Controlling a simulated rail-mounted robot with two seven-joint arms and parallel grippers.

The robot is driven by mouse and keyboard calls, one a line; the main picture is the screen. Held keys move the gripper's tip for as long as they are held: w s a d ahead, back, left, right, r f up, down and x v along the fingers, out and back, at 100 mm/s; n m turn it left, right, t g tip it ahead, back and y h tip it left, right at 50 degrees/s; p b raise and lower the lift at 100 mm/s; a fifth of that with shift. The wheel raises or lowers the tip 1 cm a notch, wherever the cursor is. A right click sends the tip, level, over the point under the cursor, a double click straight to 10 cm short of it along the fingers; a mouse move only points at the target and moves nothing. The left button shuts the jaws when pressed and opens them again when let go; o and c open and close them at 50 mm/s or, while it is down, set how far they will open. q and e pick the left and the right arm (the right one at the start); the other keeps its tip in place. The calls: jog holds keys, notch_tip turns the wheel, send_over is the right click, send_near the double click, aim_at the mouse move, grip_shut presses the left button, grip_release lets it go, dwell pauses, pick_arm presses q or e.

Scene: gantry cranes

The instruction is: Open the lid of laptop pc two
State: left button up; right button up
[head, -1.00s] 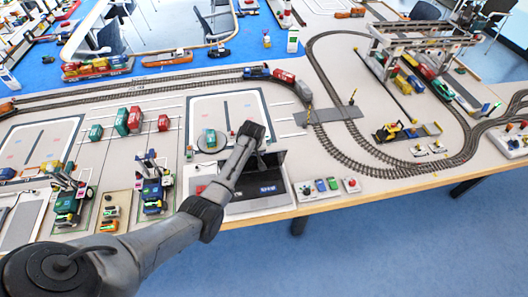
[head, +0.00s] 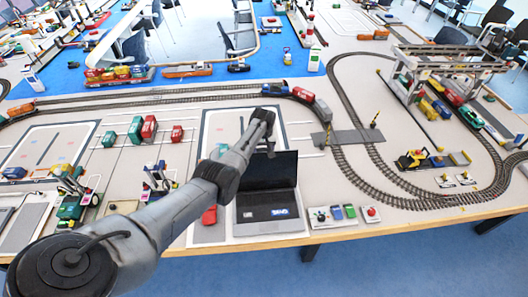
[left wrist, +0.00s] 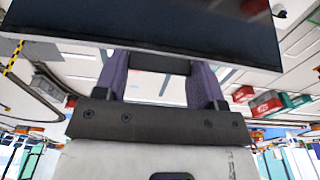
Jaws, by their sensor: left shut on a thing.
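My left gripper (head: 268,150) is at the top edge of the lid, reached by my grey arm from the left. In the left wrist view the lid (left wrist: 150,25) fills the top as a dark panel. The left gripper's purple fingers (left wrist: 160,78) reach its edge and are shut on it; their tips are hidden. My right gripper is in neither view.
Train tracks (head: 385,188) curve at the right, and a toy train (head: 300,95) stands behind. The front table edge (head: 400,226) is close.

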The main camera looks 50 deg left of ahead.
pick_arm(q)
jog(key=shift+a, duration=0.1)
dwell(0.3)
jog(key=o, duration=1.3)
jog(key=shift+r, duration=0.5)
jog(key=shift+s+d+r+p, duration=0.1)
jog(key=shift+d+r+p, duration=0.15)
jog(key=shift+r, duration=1.9)
jog(key=shift+s+d+r+p, duration=0.15)
jog(key=shift+r+p, duration=0.2)
jog(key=shift+r, duration=1.75)
jog(key=shift+s+d+r+p, duration=0.1)
jog(key=shift+d+r+p, duration=0.15)
jog(key=shift+r, duration=1.9)
